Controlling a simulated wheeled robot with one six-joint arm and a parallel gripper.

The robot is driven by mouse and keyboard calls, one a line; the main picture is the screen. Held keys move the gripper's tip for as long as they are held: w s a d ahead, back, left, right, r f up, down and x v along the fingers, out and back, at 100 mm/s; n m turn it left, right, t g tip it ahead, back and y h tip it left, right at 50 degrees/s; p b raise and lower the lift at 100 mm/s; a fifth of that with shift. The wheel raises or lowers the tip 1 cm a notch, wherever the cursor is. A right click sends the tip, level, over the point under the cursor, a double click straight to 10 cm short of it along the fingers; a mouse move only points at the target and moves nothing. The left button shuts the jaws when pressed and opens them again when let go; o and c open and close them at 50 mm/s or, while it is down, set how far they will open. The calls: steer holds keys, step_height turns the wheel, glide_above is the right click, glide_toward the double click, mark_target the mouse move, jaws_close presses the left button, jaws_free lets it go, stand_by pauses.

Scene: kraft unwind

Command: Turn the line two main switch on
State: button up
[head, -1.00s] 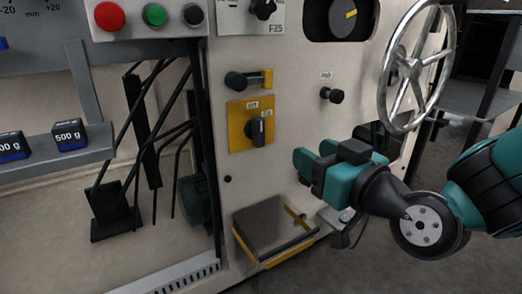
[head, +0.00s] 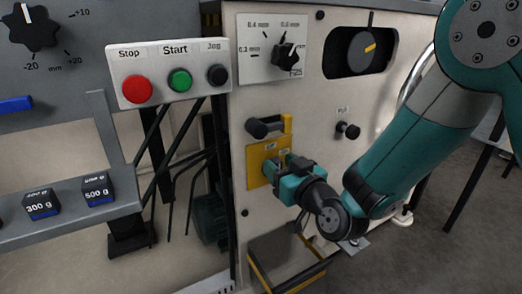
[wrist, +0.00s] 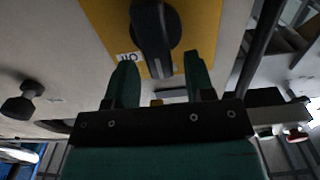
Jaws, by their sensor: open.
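The main switch is a black rotary knob (wrist: 153,30) on a yellow plate (head: 254,168) on the machine's cream front. In the head view my gripper covers most of the knob. In the wrist view the knob's long grip points down the picture, between and just beyond my two teal fingertips. A small white label (wrist: 130,57) sits beside it; its upside-down text is hard to read. My gripper (wrist: 160,68) is open, with a gap on both sides of the grip. It also shows in the head view (head: 274,170), in front of the plate. I see no contact.
A black lever with a yellow end (head: 268,126) sits just above the plate. A black knob (head: 347,130) is to its right. The Stop, Start and Jog button box (head: 170,75) is upper left. A yellow-edged step (head: 285,262) lies below, and a handwheel (head: 415,75) is partly behind my arm.

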steer(key=shift+w+a, duration=0.2)
steer(key=shift+w, duration=0.15)
jaws_close()
